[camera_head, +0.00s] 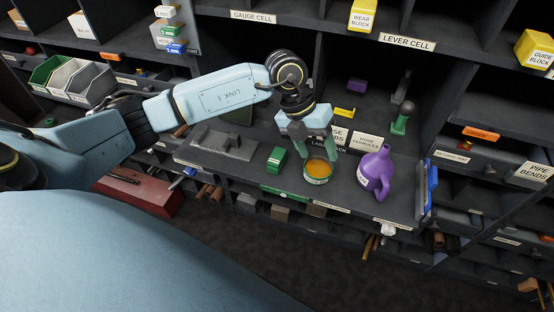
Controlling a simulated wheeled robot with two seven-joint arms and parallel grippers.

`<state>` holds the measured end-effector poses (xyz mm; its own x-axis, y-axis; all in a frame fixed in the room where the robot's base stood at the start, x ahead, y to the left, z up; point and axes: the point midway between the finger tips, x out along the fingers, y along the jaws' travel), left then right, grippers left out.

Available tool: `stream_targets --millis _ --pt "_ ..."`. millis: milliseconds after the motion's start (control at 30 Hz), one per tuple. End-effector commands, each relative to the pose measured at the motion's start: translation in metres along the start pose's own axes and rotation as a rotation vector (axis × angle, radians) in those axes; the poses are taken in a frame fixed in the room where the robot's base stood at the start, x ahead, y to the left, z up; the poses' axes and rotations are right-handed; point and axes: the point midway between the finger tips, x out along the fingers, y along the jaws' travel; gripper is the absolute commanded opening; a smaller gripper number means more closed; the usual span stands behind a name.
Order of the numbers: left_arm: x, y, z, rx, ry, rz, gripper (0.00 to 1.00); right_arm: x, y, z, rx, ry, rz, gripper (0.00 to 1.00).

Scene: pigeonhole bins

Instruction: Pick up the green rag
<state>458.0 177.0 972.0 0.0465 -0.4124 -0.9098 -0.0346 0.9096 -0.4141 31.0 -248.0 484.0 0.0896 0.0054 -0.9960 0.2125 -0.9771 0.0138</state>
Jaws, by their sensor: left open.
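I cannot make out a green rag for certain in the head view. A green block-like item (277,160) sits on the shelf left of my gripper, and a flat green strip (284,193) shows at the shelf's front edge; I cannot tell if either is cloth. My left gripper (318,156) points down with its fingers apart, just above a round green tin (318,173) with an orange top. I cannot tell if the fingers touch the tin. My right gripper is not in view.
A purple jug (376,172) stands close right of the tin. White label cards (367,142) stand behind. A grey metal piece (222,143) lies to the left on the dark shelf (240,171). Upper shelves and dividers surround the arm. A red box (150,195) sits lower left.

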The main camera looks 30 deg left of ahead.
Motion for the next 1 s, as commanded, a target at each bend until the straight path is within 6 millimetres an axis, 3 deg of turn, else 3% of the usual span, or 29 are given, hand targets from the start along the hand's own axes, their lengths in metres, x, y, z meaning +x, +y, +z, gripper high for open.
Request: stream_targets --millis 33,100,200,300,700,1000 --pt "-0.012 0.025 0.008 -0.025 -0.004 0.111 0.58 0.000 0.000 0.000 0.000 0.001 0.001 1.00" --pt "-0.026 0.052 0.014 -0.061 -0.003 0.241 0.58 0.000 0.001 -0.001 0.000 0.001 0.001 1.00" --pt "-0.043 0.078 0.018 -0.104 -0.002 0.363 0.58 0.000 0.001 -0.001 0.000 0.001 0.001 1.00" --pt "-0.048 0.091 0.018 -0.129 0.001 0.421 0.58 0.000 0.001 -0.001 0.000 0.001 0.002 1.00" --pt "0.013 0.122 0.017 -0.133 0.003 0.430 0.58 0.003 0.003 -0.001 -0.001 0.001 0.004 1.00" --pt "0.034 0.135 0.019 -0.133 0.004 0.429 0.58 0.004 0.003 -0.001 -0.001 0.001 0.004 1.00"
